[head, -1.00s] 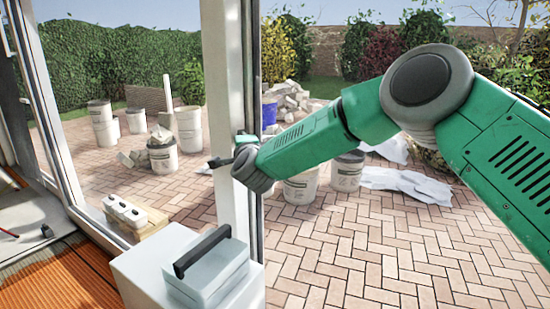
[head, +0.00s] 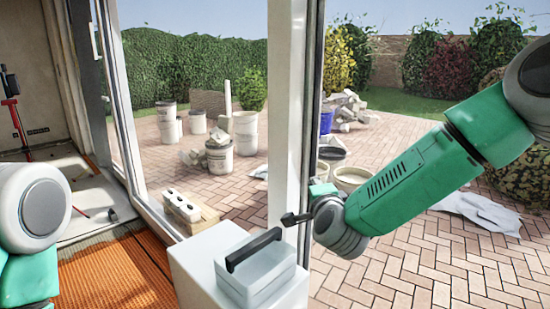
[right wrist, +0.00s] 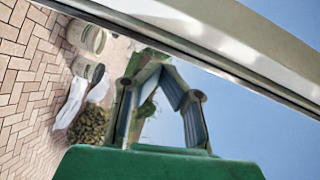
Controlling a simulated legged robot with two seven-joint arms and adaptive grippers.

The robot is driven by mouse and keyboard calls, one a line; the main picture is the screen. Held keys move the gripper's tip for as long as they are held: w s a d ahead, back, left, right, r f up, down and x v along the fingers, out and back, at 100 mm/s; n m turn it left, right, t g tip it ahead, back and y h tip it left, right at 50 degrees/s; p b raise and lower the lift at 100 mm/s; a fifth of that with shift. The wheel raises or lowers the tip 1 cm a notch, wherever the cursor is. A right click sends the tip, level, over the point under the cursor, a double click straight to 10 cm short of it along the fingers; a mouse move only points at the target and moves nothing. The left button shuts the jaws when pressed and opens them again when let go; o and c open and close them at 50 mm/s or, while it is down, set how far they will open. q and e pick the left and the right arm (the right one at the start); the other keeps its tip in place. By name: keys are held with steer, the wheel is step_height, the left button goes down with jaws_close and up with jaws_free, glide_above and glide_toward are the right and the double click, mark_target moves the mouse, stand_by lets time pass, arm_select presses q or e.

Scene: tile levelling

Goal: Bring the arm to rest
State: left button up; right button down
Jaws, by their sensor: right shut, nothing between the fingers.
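My right arm is green and comes in from the right in the head view. Its right gripper (head: 294,219) is small and dark there, in front of the white door post and just above a black-handled pale box. In the right wrist view the two fingers of this gripper (right wrist: 163,68) lean together and meet at their tips, with nothing held. A part of my left arm shows at the left edge of the head view, but its gripper is out of the picture.
The black-handled pale box (head: 256,284) sits on a white block (head: 190,268) below the right gripper. The white door post (head: 290,130) stands close by; its frame (right wrist: 215,50) also crosses the right wrist view. Buckets (head: 245,133) stand on the brick patio (head: 440,260). Orange matting (head: 110,270) covers the floor.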

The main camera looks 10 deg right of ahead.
steer(key=s+d+f+n+g+y, duration=0.1)
steer(key=s+f+n+g, duration=0.35)
steer(key=s+f, duration=0.65)
steer(key=s+d+f+n+g+y, duration=0.1)
steer(key=s+d+f+n+g, duration=0.15)
steer(key=s+f+n, duration=0.75)
steer(key=s+d+f+n+g, duration=0.1)
steer(key=s+d+f+g, duration=0.2)
steer(key=s, duration=0.5)
steer(key=s+d+f+g+h, duration=0.1)
steer(key=s+d+f+g, duration=0.2)
steer(key=s+f, duration=0.3)
steer(key=s+d+f+n+g, duration=0.1)
steer(key=s+d+f+g, duration=0.2)
steer(key=s, duration=0.9)
steer(key=shift+d+f+n+h, duration=0.35)
steer(key=shift+f+h, duration=0.05)
steer(key=shift+f, duration=0.4)
steer(key=shift+s+a, duration=0.1)
steer(key=shift+a, duration=0.1)
steer(key=shift+d, duration=0.15)
